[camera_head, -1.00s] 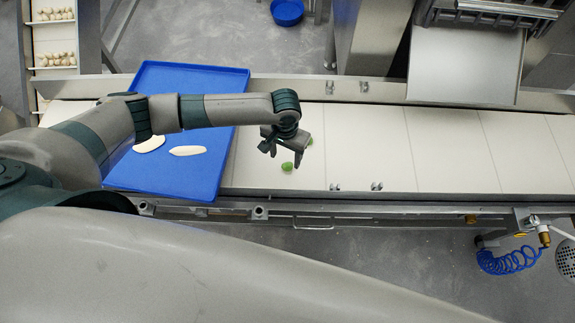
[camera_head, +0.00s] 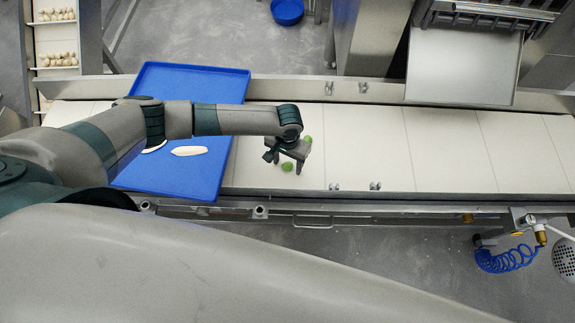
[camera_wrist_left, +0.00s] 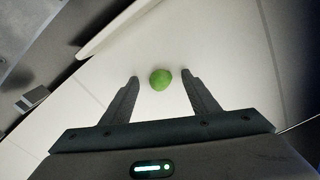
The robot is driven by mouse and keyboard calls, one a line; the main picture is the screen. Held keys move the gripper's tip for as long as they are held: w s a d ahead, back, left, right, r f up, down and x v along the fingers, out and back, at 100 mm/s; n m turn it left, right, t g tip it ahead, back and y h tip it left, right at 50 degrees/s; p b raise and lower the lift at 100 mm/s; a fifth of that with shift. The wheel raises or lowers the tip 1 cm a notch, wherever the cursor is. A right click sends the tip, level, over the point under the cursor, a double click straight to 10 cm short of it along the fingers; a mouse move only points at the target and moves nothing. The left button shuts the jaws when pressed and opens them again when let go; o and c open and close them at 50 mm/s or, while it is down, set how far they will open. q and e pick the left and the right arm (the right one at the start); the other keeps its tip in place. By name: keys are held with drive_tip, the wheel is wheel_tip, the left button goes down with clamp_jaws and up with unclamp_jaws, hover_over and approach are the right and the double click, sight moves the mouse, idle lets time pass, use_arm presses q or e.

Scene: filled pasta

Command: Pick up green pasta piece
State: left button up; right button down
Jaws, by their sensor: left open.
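In the left wrist view, one green piece (camera_wrist_left: 160,79) shows between the spread fingertips, with gaps on both sides. I cannot tell exactly how high the fingers are above the belt. My right gripper is not in view.
A blue tray (camera_head: 215,100) with pale flat pieces (camera_head: 188,151) lies left of the gripper, partly under my arm. Metal rails (camera_head: 420,196) edge the belt. A metal chute (camera_head: 463,70) stands at the back right. The belt to the right is clear.

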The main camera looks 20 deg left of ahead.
sight(290, 165)
use_arm(q)
drive_tip(key=c, duration=1.1)
drive_tip(key=shift+r+b, duration=0.35)
drive_tip(key=shift+r, duration=0.55)
drive_tip(key=shift+d+r+b, duration=0.2)
drive_tip(key=shift+r+b, duration=0.05)
drive_tip(key=shift+r, duration=0.35)
drive_tip(key=shift+d+r+b, duration=0.15)
drive_tip(key=shift+r+b, duration=0.1)
drive_tip(key=shift+r, duration=0.35)
drive_tip(key=d+r+b, duration=0.3)
drive_tip(key=d+r, duration=0.3)
drive_tip(key=d, duration=0.5)
drive_tip(key=shift+r, duration=0.4)
